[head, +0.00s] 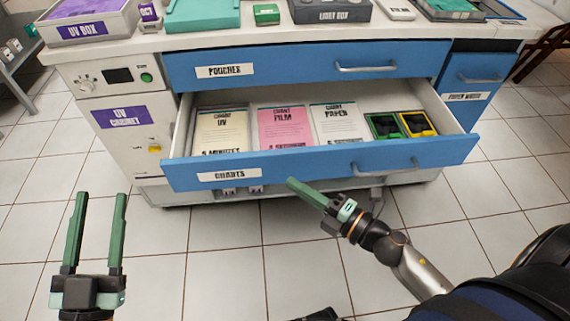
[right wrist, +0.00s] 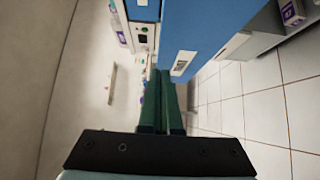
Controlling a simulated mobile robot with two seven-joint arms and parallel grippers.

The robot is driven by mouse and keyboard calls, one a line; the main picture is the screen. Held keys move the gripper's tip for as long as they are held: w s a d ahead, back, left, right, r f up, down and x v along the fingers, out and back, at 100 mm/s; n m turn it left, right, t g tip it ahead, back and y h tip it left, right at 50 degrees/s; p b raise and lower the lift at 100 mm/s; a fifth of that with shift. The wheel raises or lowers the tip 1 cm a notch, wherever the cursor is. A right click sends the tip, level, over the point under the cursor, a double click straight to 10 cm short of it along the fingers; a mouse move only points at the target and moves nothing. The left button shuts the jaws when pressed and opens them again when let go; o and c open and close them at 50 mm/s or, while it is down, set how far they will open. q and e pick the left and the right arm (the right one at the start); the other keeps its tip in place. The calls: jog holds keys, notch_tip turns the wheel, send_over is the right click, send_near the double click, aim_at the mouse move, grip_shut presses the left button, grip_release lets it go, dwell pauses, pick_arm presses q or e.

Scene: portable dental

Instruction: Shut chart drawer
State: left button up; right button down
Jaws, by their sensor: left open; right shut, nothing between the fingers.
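The chart drawer (head: 300,168), with a blue front labelled CHARTS, is pulled out of the cabinet in the head view. Chart cards and two small dark items with green and yellow edges lie inside. Its metal handle (head: 385,170) is on the right half of the front. My right gripper (head: 291,182) is shut and empty, its fingertips close to the lower part of the drawer front, left of the handle. I cannot tell whether they touch. In the right wrist view, the shut fingers (right wrist: 162,95) point toward a blue front. My left gripper (head: 99,198) is open and empty, left of the drawer.
The closed POUCHES drawer (head: 300,68) is above. The white UV cabinet (head: 118,125) stands left, and a blue paper waste unit (head: 470,85) right. The countertop (head: 270,38) holds boxes and trays. Tiled floor in front is mostly clear.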

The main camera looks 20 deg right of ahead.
aim_at(272, 156)
jog(key=w, duration=0.6)
jog(key=shift+a, duration=0.2)
jog(key=shift+w, duration=0.2)
pick_arm(q)
jog(key=shift+r, duration=0.15)
pick_arm(e)
jog(key=shift+w+d, duration=0.1)
